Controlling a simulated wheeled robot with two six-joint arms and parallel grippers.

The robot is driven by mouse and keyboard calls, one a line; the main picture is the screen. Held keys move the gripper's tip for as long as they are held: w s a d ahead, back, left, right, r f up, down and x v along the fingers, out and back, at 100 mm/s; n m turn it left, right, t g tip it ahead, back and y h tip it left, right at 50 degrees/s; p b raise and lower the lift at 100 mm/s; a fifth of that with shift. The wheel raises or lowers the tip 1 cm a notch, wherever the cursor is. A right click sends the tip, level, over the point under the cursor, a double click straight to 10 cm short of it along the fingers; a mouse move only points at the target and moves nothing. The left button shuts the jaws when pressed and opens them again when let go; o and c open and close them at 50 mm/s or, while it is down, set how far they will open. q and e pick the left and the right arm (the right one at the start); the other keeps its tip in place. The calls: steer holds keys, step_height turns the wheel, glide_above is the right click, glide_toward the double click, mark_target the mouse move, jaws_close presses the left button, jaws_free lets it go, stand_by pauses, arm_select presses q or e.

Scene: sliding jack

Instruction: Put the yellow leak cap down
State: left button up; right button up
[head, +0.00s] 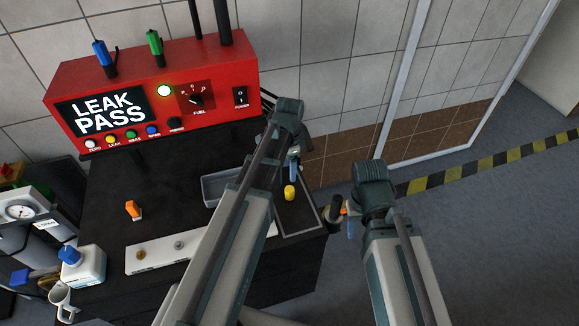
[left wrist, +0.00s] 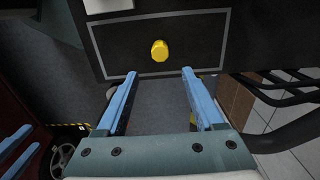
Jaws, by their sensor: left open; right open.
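The yellow leak cap (head: 290,192) stands on the black bench, inside a grey-outlined rectangle near the right edge. It also shows in the left wrist view (left wrist: 160,50), inside the outline and beyond the fingertips.
The red tester (head: 160,85) at the back reads LEAK PASS, with a green lamp lit. A grey tray (head: 218,188) lies left of the cap, partly behind my left arm. A white strip with fittings (head: 150,255) and an orange piece (head: 133,209) are further left.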

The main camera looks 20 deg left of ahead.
arm_select(q)
steer(key=shift+r, duration=0.45)
steer(key=s+d+n+y, duration=0.1)
steer(key=s+d+n, duration=0.6)
steer(key=s+d, duration=0.5)
steer(key=s, duration=0.4)
